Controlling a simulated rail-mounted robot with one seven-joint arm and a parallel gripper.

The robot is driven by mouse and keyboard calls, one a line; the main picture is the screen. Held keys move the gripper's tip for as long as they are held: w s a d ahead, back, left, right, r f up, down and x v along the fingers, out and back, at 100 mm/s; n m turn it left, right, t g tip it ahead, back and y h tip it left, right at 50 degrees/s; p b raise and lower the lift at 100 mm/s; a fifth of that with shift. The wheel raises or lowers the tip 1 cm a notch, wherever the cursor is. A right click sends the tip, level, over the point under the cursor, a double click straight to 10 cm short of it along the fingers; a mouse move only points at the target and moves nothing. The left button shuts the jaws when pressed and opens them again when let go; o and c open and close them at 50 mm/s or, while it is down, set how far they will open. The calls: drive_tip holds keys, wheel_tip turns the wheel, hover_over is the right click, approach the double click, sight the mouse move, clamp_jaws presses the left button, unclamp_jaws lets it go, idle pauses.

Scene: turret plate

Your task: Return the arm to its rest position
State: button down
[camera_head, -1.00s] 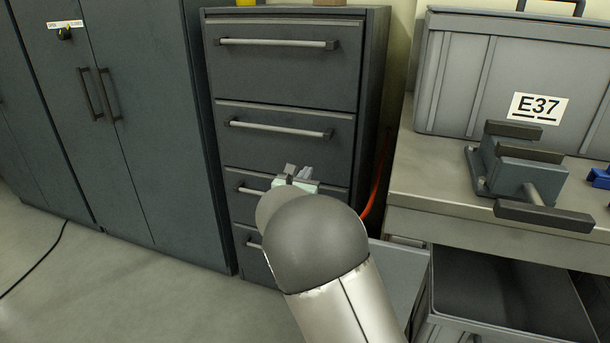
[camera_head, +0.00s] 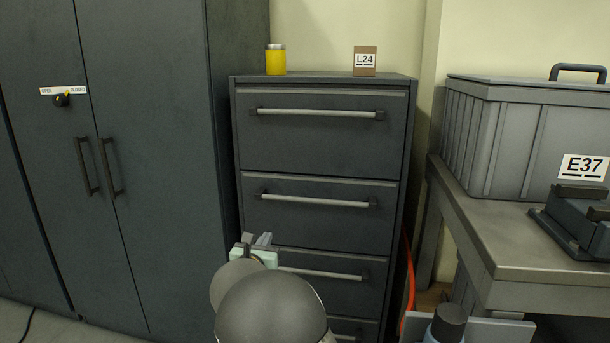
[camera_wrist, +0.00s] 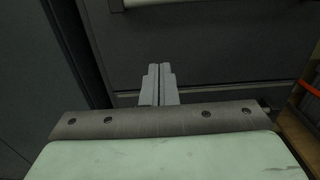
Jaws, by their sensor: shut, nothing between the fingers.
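My own rounded arm links hide part of the lower drawers. In the wrist view my gripper (camera_wrist: 158,82) shows its two grey fingers pressed together, with nothing between them. A drawer front fills the space beyond the fingertips. Whether the fingers touch it I cannot tell.
A tall dark locker (camera_head: 120,130) stands left of the drawers. A yellow jar (camera_head: 275,60) and a small L24 box (camera_head: 365,61) stand on the cabinet. At right, a workbench (camera_head: 530,240) bears a grey E37 crate (camera_head: 520,140) and a vise (camera_head: 580,225).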

drive_tip(key=s+d+r+m+g+h+p, duration=0.2)
drive_tip(key=s+d+r+m+g+p, duration=0.15)
drive_tip(key=s+d+m, duration=0.35)
drive_tip(key=s+d+r+m+g+h+p, duration=0.2)
drive_tip(key=s+d+r+m+g+p, duration=0.15)
drive_tip(key=d, duration=0.65)
drive_tip(key=s+d+r+m+g+h+p, duration=0.1)
drive_tip(key=s+d+r+m+g+p, duration=0.25)
drive_tip(key=d+m+p, duration=0.35)
drive_tip(key=s+d+r+m+g+y+p, duration=0.2)
drive_tip(key=s+d+m+g+p, duration=0.15)
drive_tip(key=s, duration=0.55)
drive_tip(key=s+d+r+m+g+y+p, duration=0.25)
drive_tip(key=s+m, duration=0.25)
drive_tip(key=s, duration=0.5)
drive_tip(key=s+a+r+m+y+p, duration=0.2)
drive_tip(key=s+a+m+y+p, duration=0.2)
drive_tip(key=s, duration=0.6)
drive_tip(key=a+m+p, duration=0.1)
drive_tip(key=a+m, duration=0.1)
drive_tip(key=m, duration=0.1)
drive_tip(key=shift+s+g, duration=0.3)
drive_tip(key=shift+g, duration=0.05)
drive_tip(key=shift+r, duration=0.1)
